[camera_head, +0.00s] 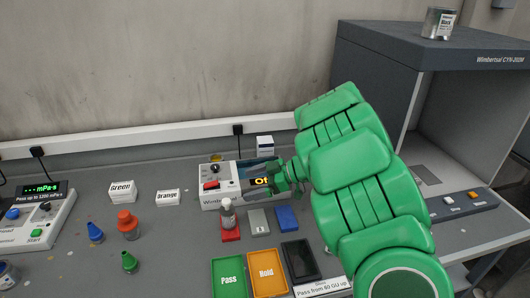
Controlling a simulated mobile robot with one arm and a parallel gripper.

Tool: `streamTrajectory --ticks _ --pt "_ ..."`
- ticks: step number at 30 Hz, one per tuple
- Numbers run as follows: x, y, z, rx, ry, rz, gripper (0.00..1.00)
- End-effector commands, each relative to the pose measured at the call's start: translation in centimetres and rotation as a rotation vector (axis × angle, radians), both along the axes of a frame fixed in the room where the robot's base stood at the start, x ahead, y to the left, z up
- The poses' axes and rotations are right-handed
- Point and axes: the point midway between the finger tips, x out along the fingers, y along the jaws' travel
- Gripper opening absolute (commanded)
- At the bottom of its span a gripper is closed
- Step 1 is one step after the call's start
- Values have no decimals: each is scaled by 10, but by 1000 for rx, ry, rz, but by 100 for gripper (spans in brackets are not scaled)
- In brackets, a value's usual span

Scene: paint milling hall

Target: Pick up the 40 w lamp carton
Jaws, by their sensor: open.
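A small white carton with a dark band (265,147) stands at the back of the bench against the wall trunking. Its print is too small to read, so I cannot tell for certain whether it is the 40 W lamp carton.
A grey light booth (380,60) with a can (439,23) on top stands at right. A green tray (228,278), orange tray (267,275) and black tray (299,262) lie in front.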

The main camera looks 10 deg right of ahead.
Motion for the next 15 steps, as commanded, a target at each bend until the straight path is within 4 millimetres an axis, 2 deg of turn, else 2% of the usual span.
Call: streamTrajectory --ticks 3,6,11,15 --pt "55 6 8 -6 -89 -137 96" --pt "99 3 15 -10 -149 -266 96" --pt "158 -8 28 -5 -209 -480 96" --pt "200 -26 36 7 -224 -683 96"
